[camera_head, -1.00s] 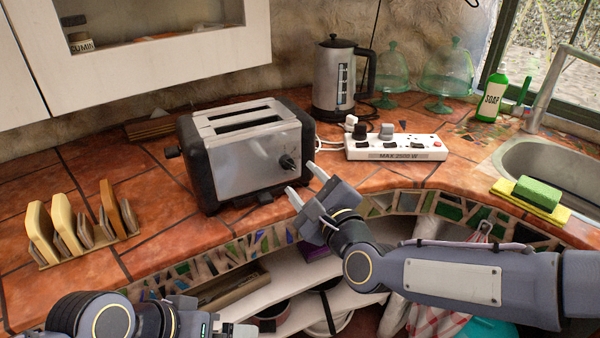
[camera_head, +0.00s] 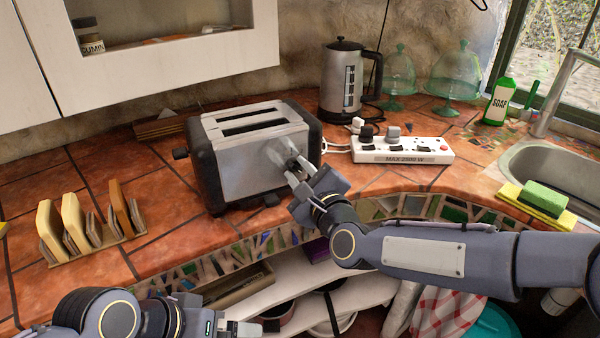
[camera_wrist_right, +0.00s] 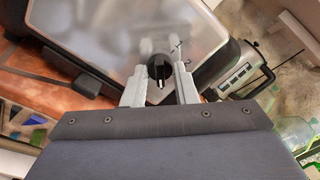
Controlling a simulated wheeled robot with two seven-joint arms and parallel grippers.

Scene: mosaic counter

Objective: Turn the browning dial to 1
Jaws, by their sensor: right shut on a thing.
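The toaster (camera_head: 248,165) stands on the tiled counter, silver with black ends and two slots on top. Its black browning dial (camera_head: 293,164) is on the front face, partly hidden by my right gripper. In the right wrist view the dial (camera_wrist_right: 159,67) sits between the two fingers, with a pale mark on its lower edge.
A toast rack (camera_head: 95,245) with bread stands to the left. A power strip (camera_head: 400,149) and a kettle (camera_head: 345,85) are behind and right of the toaster. The sink (camera_head: 560,165), sponge (camera_head: 545,197) and soap bottle (camera_head: 498,102) are at the right.

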